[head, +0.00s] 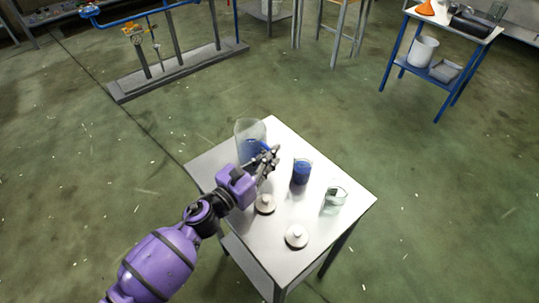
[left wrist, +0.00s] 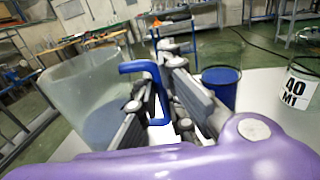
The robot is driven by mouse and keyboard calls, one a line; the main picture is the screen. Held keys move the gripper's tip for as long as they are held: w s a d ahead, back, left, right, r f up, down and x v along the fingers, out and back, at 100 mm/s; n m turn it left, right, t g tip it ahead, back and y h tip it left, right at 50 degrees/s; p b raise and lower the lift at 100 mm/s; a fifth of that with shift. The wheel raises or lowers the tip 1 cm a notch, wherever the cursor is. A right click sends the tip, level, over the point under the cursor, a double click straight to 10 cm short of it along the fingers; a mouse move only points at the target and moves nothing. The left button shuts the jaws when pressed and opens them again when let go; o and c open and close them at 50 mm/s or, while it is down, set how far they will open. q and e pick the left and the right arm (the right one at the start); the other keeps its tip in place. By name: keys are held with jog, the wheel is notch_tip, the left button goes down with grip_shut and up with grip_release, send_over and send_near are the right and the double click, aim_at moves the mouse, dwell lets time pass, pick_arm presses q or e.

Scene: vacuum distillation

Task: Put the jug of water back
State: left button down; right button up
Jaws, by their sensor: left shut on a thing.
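The jug (head: 246,132) is a large clear vessel with blue liquid low inside and a blue handle. It is at the far left part of the small white table (head: 318,248). In the left wrist view the jug (left wrist: 85,85) is large at the left and looks about upright. My left gripper (head: 270,160) is shut on the jug's blue handle, which shows between the fingers (left wrist: 158,92) in the left wrist view. The jug's base is hidden, so I cannot tell whether it touches the table. My right gripper is not in view.
Two round pale lids (head: 265,205) (head: 297,237) lie nearer the front. A blue-legged table (head: 410,14) stands at the back right.

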pick_arm(q)
jog(key=c, duration=2)
grip_release()
jog(key=shift+s+f, duration=0.1)
jog(key=shift+f, duration=0.05)
jog(key=shift+o, duration=0.5)
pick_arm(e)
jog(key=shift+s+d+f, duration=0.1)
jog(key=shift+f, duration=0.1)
pick_arm(q)
jog(key=shift+r, duration=0.35)
jog(key=v, duration=0.3)
jog(key=b+v, duration=0.1)
jog(key=v, duration=0.6)
jog(key=shift+s+a+f+b, duration=0.3)
jog(key=shift+f+b, duration=0.05)
jog(key=shift+s+a+r, duration=0.1)
jog(key=shift+s+a, duration=0.1)
jog(key=shift+s, duration=0.1)
jog(key=shift+s+a+r, duration=0.1)
jog(key=shift+s+a, duration=0.05)
jog(key=shift+s, duration=0.05)
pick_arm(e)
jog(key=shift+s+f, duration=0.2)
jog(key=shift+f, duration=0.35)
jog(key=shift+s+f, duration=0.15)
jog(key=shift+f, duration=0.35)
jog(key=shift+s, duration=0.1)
